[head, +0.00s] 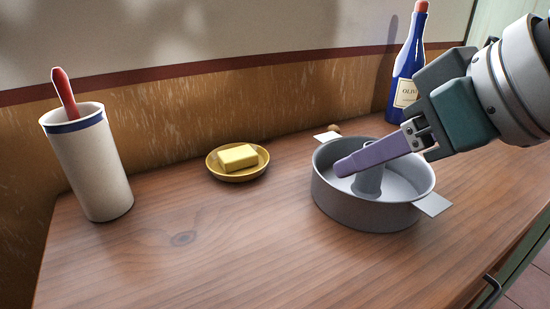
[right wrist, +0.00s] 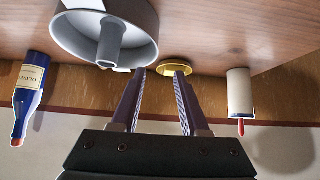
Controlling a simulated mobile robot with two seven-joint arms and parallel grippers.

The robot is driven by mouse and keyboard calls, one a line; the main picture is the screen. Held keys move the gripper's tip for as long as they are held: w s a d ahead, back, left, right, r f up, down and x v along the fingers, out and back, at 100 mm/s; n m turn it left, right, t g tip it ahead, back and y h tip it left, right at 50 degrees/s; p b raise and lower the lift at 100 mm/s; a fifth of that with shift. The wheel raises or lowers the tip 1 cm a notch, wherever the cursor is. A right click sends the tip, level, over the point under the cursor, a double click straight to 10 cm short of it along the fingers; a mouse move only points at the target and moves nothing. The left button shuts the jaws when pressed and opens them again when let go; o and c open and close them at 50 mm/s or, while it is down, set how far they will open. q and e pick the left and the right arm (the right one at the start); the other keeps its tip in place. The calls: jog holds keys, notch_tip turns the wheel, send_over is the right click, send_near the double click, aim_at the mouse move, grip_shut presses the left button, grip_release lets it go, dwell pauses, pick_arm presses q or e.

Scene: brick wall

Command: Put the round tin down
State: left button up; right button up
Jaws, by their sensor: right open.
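The round tin (head: 372,212) is grey, with a raised tube in its middle and flat tabs on its rim. It sits upright on the wooden counter, right of centre in the head view. It also shows at the upper left in the right wrist view (right wrist: 68,38). My right gripper (head: 343,167) reaches in from the right, its purple fingers above the tin and in front of part of its inside. In the right wrist view its fingers (right wrist: 159,74) are apart with nothing between them, and the tin lies outside them. My left gripper is in neither view.
A yellow dish (head: 238,175) holds butter (head: 238,157) left of the tin. A white crock (head: 92,165) with a red-handled tool stands at the far left. A blue bottle (head: 405,70) stands behind the tin. The counter's front middle (head: 220,260) is clear.

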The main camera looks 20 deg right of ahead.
aim_at(329, 180)
jog(key=x, duration=0.2)
jog(key=b+x, duration=0.1)
jog(key=x, duration=0.1)
jog(key=shift+w+d+f+b, duration=0.15)
jog(key=shift+d+b, duration=0.1)
jog(key=shift+b, duration=0.05)
jog(key=x, duration=0.3)
jog(key=b+x, duration=0.1)
jog(key=x, duration=0.1)
jog(key=shift+d+f, duration=0.25)
jog(key=shift+f, duration=0.2)
jog(key=shift+c, duration=0.3)
grip_shut()
dwell(0.3)
